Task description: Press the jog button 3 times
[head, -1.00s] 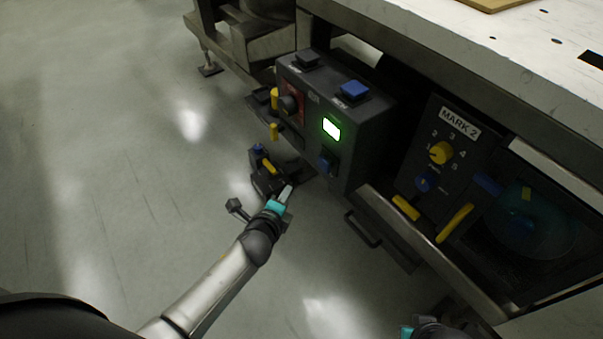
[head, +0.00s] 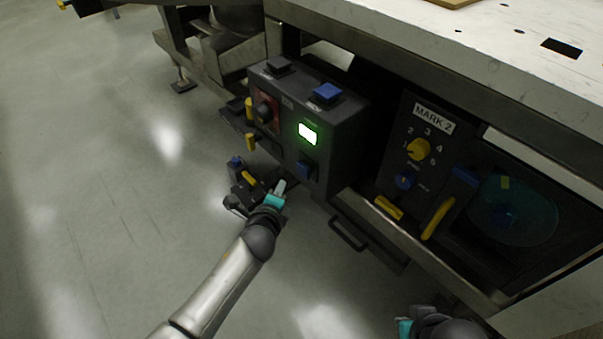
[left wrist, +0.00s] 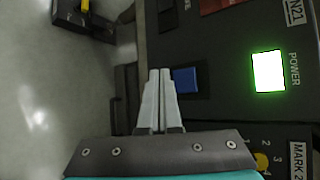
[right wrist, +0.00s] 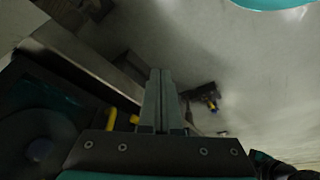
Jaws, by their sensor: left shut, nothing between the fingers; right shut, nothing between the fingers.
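A dark control box (head: 340,140) hangs under the table edge. On its top are a blue button (head: 327,92) and a black button (head: 278,64); their small labels are too blurred to read, so I cannot tell which is the jog button. The box front has a lit green-white power display (head: 308,134) and a blue switch (head: 306,169). My left gripper (head: 281,185) is shut and empty, low in front of the box, just left of and below the blue switch. In the left wrist view the switch (left wrist: 185,80) lies beside the fingertips. My right gripper (right wrist: 160,75) is shut and empty.
A MARK 2 panel (head: 410,150) with a yellow knob and a blue knob stands to the right, above yellow handles. A black drawer handle (head: 347,235) sticks out below. A dark device with a yellow part (head: 245,180) is behind my left gripper. Open floor lies left.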

